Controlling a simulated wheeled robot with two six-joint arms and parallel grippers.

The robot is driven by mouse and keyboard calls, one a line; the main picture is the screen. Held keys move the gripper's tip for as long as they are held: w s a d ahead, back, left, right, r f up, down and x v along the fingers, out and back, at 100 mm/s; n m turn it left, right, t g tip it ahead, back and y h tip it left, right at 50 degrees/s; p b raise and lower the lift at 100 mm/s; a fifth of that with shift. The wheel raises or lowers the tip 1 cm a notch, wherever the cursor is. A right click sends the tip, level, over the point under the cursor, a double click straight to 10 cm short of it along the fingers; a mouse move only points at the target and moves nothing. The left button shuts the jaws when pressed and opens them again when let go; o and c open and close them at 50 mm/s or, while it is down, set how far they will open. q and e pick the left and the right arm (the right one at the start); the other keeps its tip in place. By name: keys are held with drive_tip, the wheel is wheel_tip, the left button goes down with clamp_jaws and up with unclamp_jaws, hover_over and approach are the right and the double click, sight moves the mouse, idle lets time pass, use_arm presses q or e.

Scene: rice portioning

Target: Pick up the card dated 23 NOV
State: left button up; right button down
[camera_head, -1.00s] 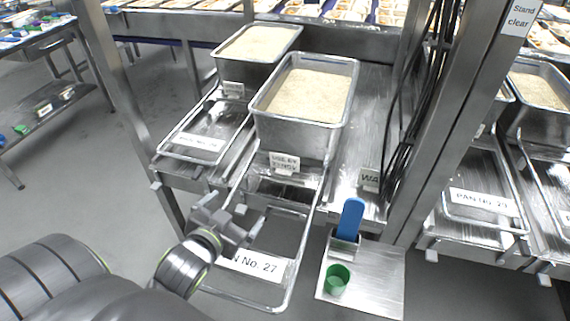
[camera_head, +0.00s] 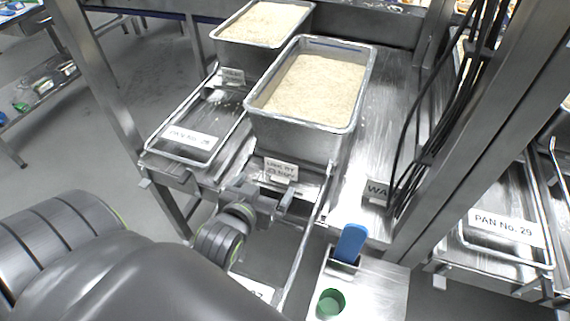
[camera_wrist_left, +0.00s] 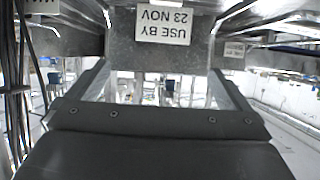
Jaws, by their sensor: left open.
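The card dated 23 NOV (camera_head: 281,170) is a small white card on the front of the near steel rice pan (camera_head: 292,138). In the left wrist view the card (camera_wrist_left: 161,24) appears upside down at the top centre and reads USE BY 23 NOV. My left gripper (camera_head: 264,192) is open and empty, just in front of and below the card. In the left wrist view its two dark fingers (camera_wrist_left: 160,72) stand apart, one on each side below the card; they do not appear to touch it. My right gripper is not in view.
A second rice pan (camera_head: 262,50) with its own card (camera_head: 232,76) stands behind left. The PAN No. 28 frame (camera_head: 186,158) is at left. A blue-handled tool (camera_head: 350,243) and green cup (camera_head: 330,303) stand front right. A steel post (camera_head: 480,140) and black cables rise at right.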

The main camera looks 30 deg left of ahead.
use_arm(q)
approach(281, 162)
drive_tip(key=x, duration=0.5)
drive_tip(key=shift+w+d+f, duration=0.15)
drive_tip(key=shift+w+f, duration=0.1)
drive_tip(key=shift+f, duration=0.05)
drive_tip(key=shift+w+f, duration=0.25)
drive_tip(key=shift+w, duration=0.4)
drive_tip(key=shift+a+p+x, duration=0.2)
drive_tip(key=shift+p+x, duration=0.05)
drive_tip(key=shift+x, duration=1)
drive_tip(key=shift+a+p+x, duration=0.2)
drive_tip(key=shift+x, duration=1.1)
drive_tip(key=shift+r, duration=0.1)
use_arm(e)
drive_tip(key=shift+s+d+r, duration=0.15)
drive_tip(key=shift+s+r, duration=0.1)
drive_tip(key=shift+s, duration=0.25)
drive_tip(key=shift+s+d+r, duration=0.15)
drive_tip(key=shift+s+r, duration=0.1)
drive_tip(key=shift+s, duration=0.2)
use_arm(q)
drive_tip(key=c, duration=0.8)
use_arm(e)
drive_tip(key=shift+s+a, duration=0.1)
